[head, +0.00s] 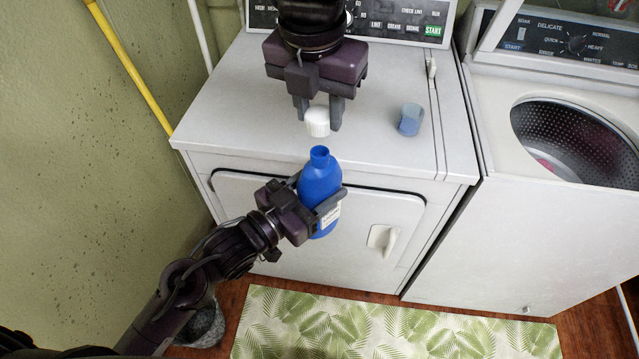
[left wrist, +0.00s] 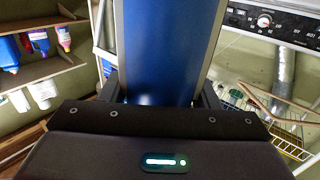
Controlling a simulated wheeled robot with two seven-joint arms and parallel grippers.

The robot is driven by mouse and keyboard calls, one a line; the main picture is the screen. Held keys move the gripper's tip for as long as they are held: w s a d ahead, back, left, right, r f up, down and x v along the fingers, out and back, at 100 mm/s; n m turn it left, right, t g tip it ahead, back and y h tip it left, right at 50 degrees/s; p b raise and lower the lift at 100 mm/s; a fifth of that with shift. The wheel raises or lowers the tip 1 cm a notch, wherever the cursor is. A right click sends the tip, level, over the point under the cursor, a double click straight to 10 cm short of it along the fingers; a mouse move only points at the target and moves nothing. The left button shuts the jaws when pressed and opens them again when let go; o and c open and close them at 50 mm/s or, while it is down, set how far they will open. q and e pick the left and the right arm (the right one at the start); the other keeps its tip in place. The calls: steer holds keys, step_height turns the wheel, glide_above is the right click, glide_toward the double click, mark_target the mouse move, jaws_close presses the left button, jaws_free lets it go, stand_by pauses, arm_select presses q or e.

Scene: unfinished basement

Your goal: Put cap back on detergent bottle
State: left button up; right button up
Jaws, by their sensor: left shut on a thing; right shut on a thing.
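The blue detergent bottle (head: 318,181) is upright in front of the dryer, its neck open at the top. My left gripper (head: 325,203) is shut around the bottle's body; the bottle also fills the middle of the left wrist view (left wrist: 165,55). The white cap (head: 317,121) is between the fingers of my right gripper (head: 318,112), which points down from the top of the head view. The cap shows just above the bottle's mouth in the picture, apart from it. The exact gap in depth is hard to tell.
The white dryer top (head: 390,145) has a small translucent blue cup (head: 410,119) at its right. An open washer (head: 575,140) stands at the right. A leaf-pattern mat (head: 390,325) lies on the floor. A yellow pole (head: 130,65) leans at the left wall.

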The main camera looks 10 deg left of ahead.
mark_target(320, 151)
steer(key=shift+f, duration=0.15)
steer(key=shift+f, duration=1.85)
steer(key=shift+f, duration=0.9)
steer(key=shift+f, duration=0.55)
